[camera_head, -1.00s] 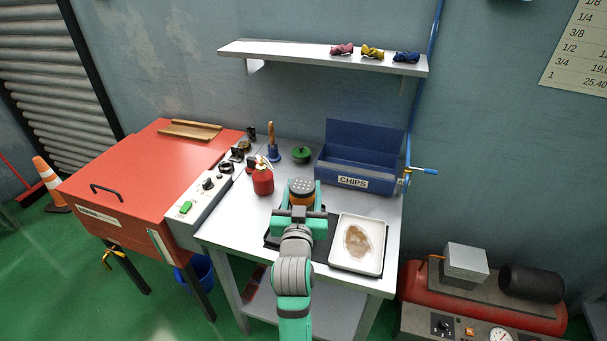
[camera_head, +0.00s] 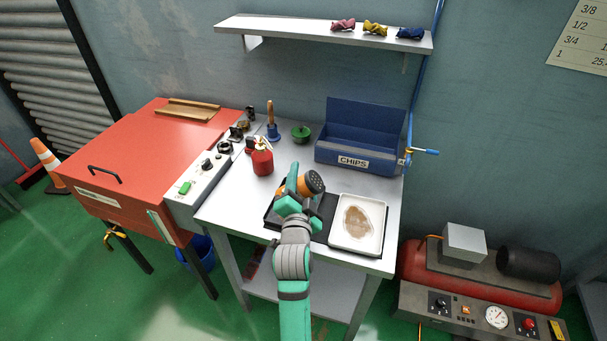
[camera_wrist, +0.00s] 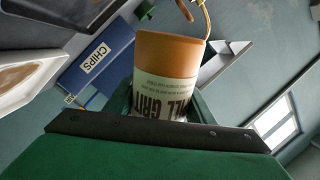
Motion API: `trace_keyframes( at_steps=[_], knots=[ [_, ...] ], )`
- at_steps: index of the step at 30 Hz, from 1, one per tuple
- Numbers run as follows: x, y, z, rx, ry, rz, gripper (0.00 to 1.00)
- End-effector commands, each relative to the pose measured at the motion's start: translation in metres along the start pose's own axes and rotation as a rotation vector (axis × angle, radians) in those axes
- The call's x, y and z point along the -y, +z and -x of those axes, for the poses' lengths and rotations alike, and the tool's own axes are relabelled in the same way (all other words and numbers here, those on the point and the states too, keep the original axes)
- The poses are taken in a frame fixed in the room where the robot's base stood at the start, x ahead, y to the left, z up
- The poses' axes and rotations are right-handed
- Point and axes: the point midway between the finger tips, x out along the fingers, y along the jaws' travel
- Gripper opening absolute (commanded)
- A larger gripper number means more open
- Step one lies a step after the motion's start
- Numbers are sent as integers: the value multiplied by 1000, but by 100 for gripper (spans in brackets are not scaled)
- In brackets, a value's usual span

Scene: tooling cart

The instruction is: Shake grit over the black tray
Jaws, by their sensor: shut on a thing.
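The grit shaker (camera_head: 305,184) is an orange-brown can with a dark perforated cap. My gripper (camera_head: 299,191) is shut around it and holds it tilted, cap toward the right, above the black tray. In the wrist view the can (camera_wrist: 168,55) shows a white label reading "GRIT" between my green fingers (camera_wrist: 165,108). The black tray (camera_head: 322,230) lies on the white bench near its front edge, partly hidden by my arm. A white tray (camera_head: 378,239) with a brown patch inside sits at its right. No falling grit is visible.
A red bottle (camera_head: 262,162) stands left of the shaker. A red cabinet (camera_head: 160,150) adjoins the bench. A shelf (camera_head: 310,33) hangs above.

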Motion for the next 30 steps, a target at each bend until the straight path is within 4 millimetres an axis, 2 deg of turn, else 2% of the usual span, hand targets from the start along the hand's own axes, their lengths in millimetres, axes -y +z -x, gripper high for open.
trace_keyframes(
  at_steps=[4,30],
  knots=[
    [-7,6,0,1,0,-161,18],
    [0,52,0,-1,-1,-988,18]
  ],
)
